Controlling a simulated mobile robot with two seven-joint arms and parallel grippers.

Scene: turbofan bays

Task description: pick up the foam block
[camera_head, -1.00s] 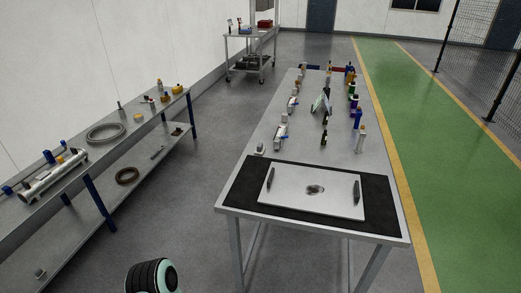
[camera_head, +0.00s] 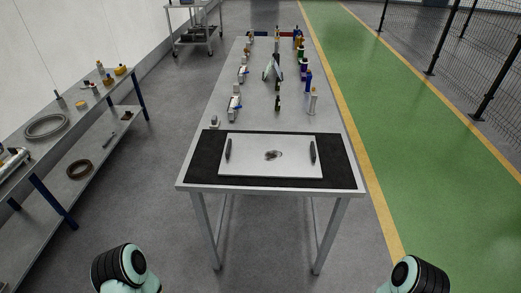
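I cannot make out a foam block for certain; the items on the long table (camera_head: 262,188) are small at this distance. A white panel (camera_head: 270,170) with two dark upright handles and a dark mark in its middle lies on a black mat (camera_head: 204,163) at the table's near end. Rows of small white, purple, blue and dark parts stand behind it. Only rounded black and teal parts of my two arms show at the bottom left and bottom right. Neither gripper is in the picture.
A grey bench (camera_head: 84,108) with a coiled hose (camera_head: 47,126) stands along the left wall. A cart (camera_head: 194,38) stands at the back left. A green walkway (camera_head: 390,120) and a black mesh fence (camera_head: 450,40) are on the right. The floor before the table is clear.

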